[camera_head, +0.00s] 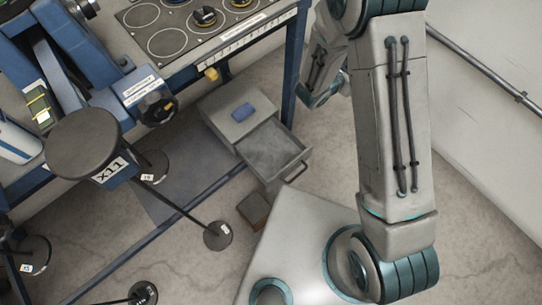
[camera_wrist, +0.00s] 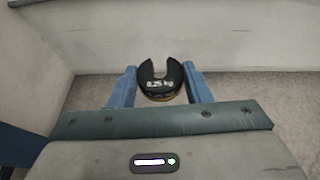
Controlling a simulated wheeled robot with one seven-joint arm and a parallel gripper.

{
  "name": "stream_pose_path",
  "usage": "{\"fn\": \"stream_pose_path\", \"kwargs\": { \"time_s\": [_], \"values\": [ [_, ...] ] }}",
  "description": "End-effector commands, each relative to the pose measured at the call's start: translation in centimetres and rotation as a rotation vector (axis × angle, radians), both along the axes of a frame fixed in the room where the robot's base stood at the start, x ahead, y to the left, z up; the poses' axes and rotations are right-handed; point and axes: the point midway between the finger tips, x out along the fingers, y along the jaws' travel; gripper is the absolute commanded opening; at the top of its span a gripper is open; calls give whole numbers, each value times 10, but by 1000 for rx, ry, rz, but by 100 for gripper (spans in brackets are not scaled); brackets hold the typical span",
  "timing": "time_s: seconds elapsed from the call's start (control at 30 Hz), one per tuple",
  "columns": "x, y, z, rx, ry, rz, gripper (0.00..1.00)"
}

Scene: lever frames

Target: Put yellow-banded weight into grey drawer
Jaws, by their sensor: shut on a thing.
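My gripper (camera_wrist: 160,88) shows in the wrist view with its two blue fingers on either side of a black slotted weight (camera_wrist: 162,86) marked 0.25 kg. It is shut on this weight, which has a yellow band along its lower edge. The slot opens away from me. The grey drawer (camera_head: 270,150) is pulled open from its small cabinet in the head view and looks empty. My fingers and the held weight do not show in the head view. My arm crosses the right of that view.
A brown box (camera_head: 254,209) is on the floor near the drawer. A bench panel (camera_head: 170,42) with round weights is above. A lever machine with a round black pad (camera_head: 84,142) stands left, with several black discs around.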

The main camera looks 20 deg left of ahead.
Motion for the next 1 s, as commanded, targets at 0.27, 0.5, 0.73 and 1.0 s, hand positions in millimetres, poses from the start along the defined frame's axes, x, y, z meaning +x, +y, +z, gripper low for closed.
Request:
{"fn": "stream_pose_path", "kwargs": {
  "time_s": [0.27,0.5,0.73,1.0],
  "values": [
    [-39,69,-134,-3,0,-32,22],
    [-82,116,-226,-1,-3,-55,22],
    [-113,139,-275,1,-3,-67,22],
    [-122,144,-302,-1,-1,-72,22]
  ]
}}
